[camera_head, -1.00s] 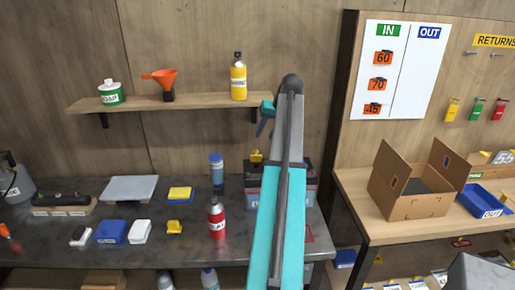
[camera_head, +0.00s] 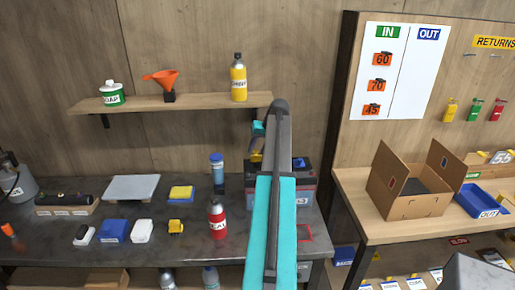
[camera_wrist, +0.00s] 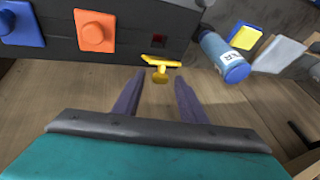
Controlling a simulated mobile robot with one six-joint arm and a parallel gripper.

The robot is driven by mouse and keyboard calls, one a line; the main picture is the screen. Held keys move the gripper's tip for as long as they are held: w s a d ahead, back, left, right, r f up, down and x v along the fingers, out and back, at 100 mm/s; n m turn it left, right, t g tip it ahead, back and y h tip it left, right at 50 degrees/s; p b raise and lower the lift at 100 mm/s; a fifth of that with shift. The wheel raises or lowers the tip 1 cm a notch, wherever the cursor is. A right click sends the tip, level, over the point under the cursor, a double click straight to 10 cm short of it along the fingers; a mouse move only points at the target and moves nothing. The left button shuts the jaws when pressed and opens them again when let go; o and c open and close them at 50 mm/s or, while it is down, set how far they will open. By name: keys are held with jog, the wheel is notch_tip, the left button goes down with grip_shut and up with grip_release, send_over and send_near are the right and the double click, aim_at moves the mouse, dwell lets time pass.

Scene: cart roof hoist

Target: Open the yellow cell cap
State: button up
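The dark battery (camera_wrist: 215,15) fills the top of the wrist view; in the head view (camera_head: 302,185) it stands on the bench behind my arm. Its yellow cell cap (camera_wrist: 161,65) is at the battery edge. It appears tilted up, with a dark red square opening beside it. An orange cap (camera_wrist: 95,31) and a blue cap (camera_wrist: 21,25) sit flat in line with it. My gripper (camera_wrist: 161,82) is open, its two purple fingers on either side of the yellow cap. I cannot tell whether they touch it. In the head view, my arm hides much of the battery.
A blue bottle (camera_wrist: 225,58) stands close beside the battery. A red bottle (camera_head: 217,219) is in front of it on the bench (camera_head: 60,255). The shelf (camera_head: 180,103) holds a yellow bottle, funnel and green can. An open cardboard box (camera_head: 410,205) is at right.

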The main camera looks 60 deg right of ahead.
jog(key=shift+f, duration=0.1)
grip_shut()
jog(key=shift+w+d, duration=0.1)
jog(key=shift+w+d+g+y+p, duration=0.3)
jog(key=shift+d+y+p, duration=0.15)
jog(key=shift+p, duration=0.25)
jog(key=shift+w+d+g+y+p, duration=0.3)
jog(key=shift+g+y+p, duration=0.25)
jog(key=shift+y, duration=0.2)
jog(key=shift+f, duration=0.1)
jog(key=shift+s, duration=0.1)
